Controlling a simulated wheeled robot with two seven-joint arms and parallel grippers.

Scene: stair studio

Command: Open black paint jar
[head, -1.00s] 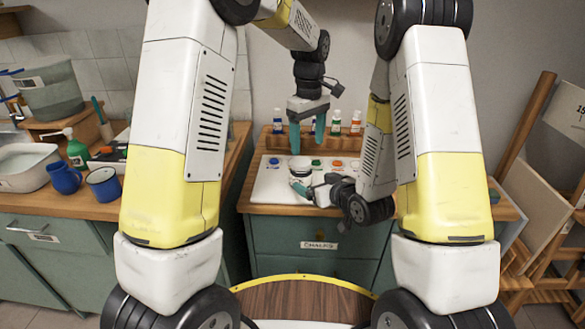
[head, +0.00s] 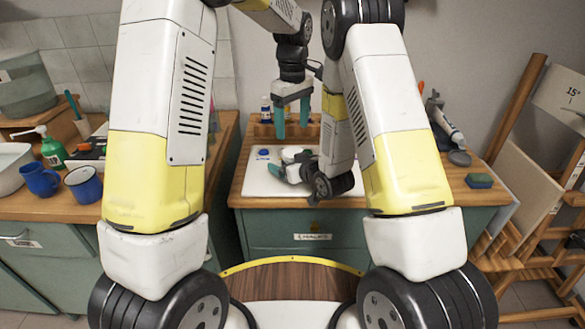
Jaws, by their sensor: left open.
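A white tray (head: 262,181) lies on the cabinet top and holds small paint jars. A blue-topped jar (head: 263,153) shows at its back left. A pale round jar or lid (head: 291,153) stands near the tray's middle. I cannot tell whether this is the black paint jar, and no black paint is clearly visible. My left gripper (head: 292,116) points down above and behind the pale round thing, its teal fingers apart and empty. My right gripper (head: 284,172) lies low and sideways over the tray, just in front of it. Its fingers are too small and covered to read.
Behind the tray is a wooden rack with a bottle (head: 266,110). My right arm hides much of the cabinet's right side. Blue mugs (head: 84,185) and a green bottle (head: 53,151) stand on the left counter.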

